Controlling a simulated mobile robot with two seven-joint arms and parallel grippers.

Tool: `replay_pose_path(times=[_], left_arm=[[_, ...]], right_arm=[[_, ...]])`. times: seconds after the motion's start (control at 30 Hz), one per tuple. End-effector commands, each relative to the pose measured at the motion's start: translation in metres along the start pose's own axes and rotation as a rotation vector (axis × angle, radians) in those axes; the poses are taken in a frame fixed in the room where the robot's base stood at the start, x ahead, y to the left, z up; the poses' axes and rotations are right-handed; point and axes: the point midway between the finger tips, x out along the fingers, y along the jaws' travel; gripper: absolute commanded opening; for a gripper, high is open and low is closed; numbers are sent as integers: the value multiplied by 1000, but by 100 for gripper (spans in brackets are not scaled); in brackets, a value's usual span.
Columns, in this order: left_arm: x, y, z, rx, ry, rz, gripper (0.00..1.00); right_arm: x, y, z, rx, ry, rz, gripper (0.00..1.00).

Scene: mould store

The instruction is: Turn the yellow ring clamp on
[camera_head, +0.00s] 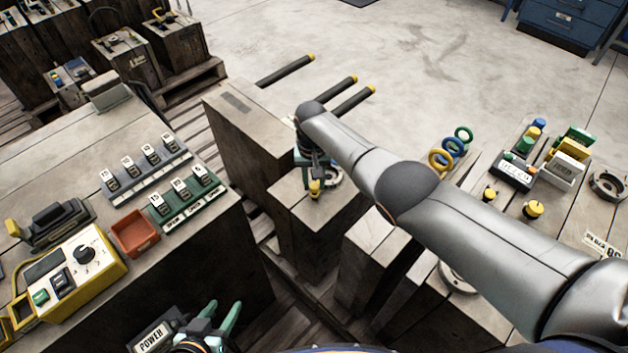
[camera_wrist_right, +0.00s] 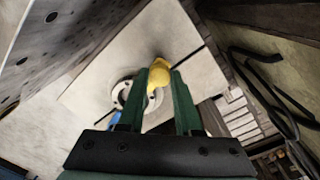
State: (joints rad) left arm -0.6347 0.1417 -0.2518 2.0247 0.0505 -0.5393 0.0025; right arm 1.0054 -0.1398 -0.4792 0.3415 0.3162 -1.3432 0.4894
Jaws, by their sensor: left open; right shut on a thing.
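The yellow ring clamp is a pale round ring with a yellow handle (camera_head: 315,188) on a wooden block, near the centre of the head view. In the right wrist view its yellow handle (camera_wrist_right: 159,74) lies between the finger ends, and its ring (camera_wrist_right: 118,95) shows partly behind the left finger. My right gripper (camera_head: 313,178) reaches down over the block and is shut on the yellow handle; it also shows in the right wrist view (camera_wrist_right: 160,82). My arm hides part of the scene. My left gripper (camera_head: 222,312) is open and empty at the bottom of the head view.
A bench at left holds a yellow control box (camera_head: 75,275), a red tray (camera_head: 135,232) and label racks. Black rods (camera_head: 335,93) with yellow ends stick out beyond the tall block (camera_head: 235,140). Coloured rings (camera_head: 440,160) and another round clamp (camera_head: 608,185) are at right.

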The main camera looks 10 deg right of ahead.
Motion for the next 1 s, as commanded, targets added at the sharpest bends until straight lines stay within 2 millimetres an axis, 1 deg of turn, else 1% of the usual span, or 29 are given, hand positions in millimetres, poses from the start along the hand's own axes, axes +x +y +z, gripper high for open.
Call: replay_pose_path(times=[0.17, 0.2, 0.43, 0.47, 0.67, 0.77, 0.87, 0.97, 1.0], left_arm=[[0, 0, 0, 1, 1, 0, 52], [0, 0, 0, 1, 1, 0, 52], [0, -1, 0, 2, 0, -1, 52], [0, -1, 0, 2, 0, -1, 52], [0, -1, 0, 2, 0, -1, 52], [-2, -1, -2, 2, 0, -1, 52], [-7, 0, -7, 2, -2, -2, 52], [-14, 1, -14, 0, -4, -2, 52], [-18, 1, -19, 1, 0, -2, 52]], right_arm=[[0, 0, 0, -1, 0, 0, 0], [0, 0, 0, -1, 0, 0, 35], [0, 0, 0, -2, 0, 0, 61], [0, 0, 0, -2, 0, 0, 63], [0, 0, 0, -1, 1, 0, 63], [-4, 0, 0, -2, 1, 0, 63], [-14, 0, 0, -2, 1, -1, 63], [-31, 0, 0, -1, 2, -2, 63], [-40, 0, 0, -1, 2, -2, 63]])
